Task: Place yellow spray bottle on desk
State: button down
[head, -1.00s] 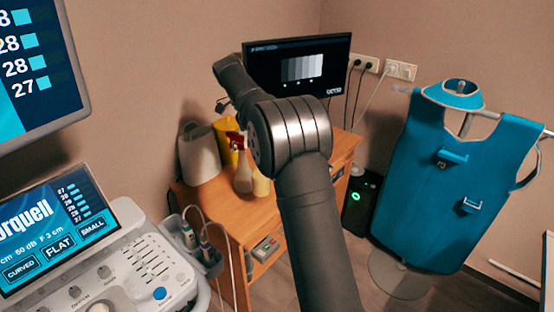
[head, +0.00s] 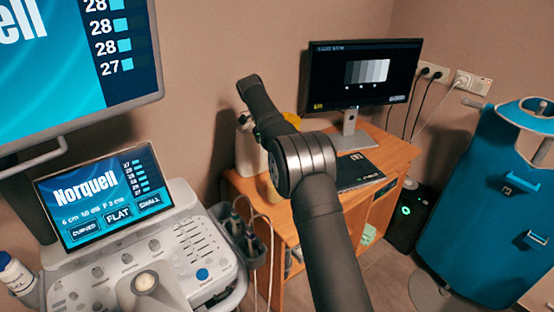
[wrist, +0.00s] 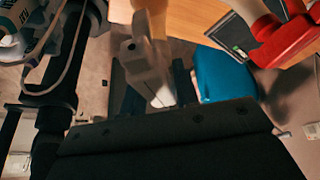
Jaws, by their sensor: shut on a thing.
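My gripper (wrist: 152,70) shows in the wrist view as a grey jaw in the middle. It is shut, and a pale piece shows at its upper end; most of what it holds, taken as the yellow spray bottle, is hidden. In the head view my arm covers the gripper. A bright yellow thing (head: 291,118) peeks out behind my arm, and I cannot tell whether it is the bottle. The wooden desk (head: 348,196) stands behind my arm; it also shows in the wrist view (wrist: 197,18).
A monitor (head: 360,75) and a dark flat book (head: 358,172) are on the desk. A white container (head: 246,145) stands at its left end. A red-topped thing (wrist: 288,40) shows in the wrist view. The ultrasound console (head: 150,255) is left; a teal apron (head: 505,200) is right.

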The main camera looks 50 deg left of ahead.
jog(key=shift+f, duration=1.95)
jog(key=shift+f, duration=0.2)
jog(key=c, duration=1.1)
grip_release()
jog(key=shift+v, duration=3.9)
jog(key=shift+f, duration=0.1)
